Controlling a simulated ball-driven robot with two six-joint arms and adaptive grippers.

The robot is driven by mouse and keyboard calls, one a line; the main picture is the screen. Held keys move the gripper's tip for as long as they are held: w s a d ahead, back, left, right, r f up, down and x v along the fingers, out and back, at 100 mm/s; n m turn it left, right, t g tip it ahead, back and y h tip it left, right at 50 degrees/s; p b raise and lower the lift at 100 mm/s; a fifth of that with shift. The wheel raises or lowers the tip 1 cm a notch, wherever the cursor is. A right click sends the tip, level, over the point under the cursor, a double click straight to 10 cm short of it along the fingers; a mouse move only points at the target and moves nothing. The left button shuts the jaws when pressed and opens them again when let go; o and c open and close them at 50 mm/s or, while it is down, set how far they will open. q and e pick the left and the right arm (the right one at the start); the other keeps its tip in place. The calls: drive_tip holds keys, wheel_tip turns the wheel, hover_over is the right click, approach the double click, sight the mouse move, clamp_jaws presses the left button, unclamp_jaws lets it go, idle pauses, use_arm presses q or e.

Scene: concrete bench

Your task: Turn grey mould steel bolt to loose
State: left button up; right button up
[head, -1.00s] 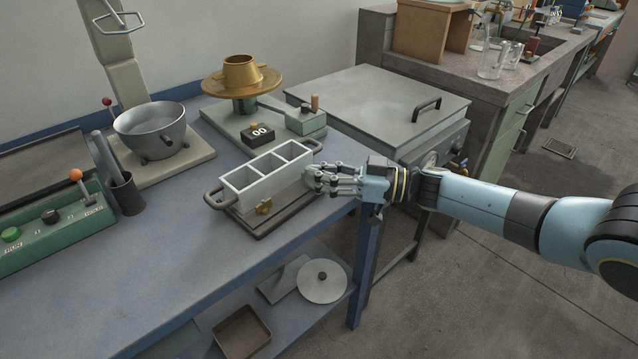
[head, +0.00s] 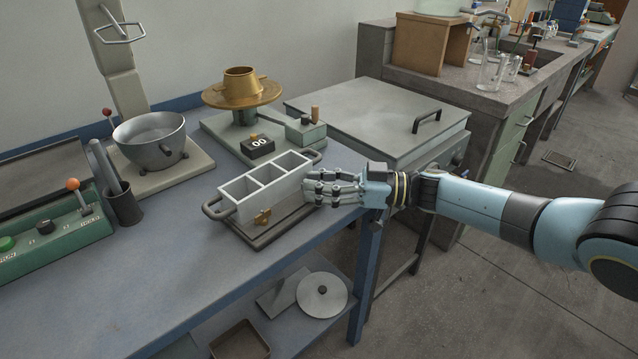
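The grey mould (head: 247,210) is a long three-compartment box with a loop handle at each end, on a dark base plate near the bench's front edge. A brass-coloured bolt or clamp (head: 263,217) shows on its front wall. My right gripper (head: 309,190) is at the mould's right end, its fingers reaching left along the front wall. The fingers lie close together and cover that part of the wall; a steel bolt there is hidden, and I cannot tell if they hold anything. My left gripper is not in view.
Behind the mould stand a flow table (head: 241,92) with a brass cone and a black counter (head: 257,146). A mixing bowl (head: 151,138) and a dark tool cup (head: 123,205) stand left. A lidded grey tank (head: 375,115) is to the right.

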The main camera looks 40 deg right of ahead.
drive_tip(key=shift+s+d+f, duration=0.1)
drive_tip(key=shift+s+d, duration=0.1)
drive_tip(key=shift+d, duration=0.05)
drive_tip(key=v, duration=1.1)
drive_tip(key=shift+s, duration=0.15)
drive_tip(key=shift+d, duration=0.1)
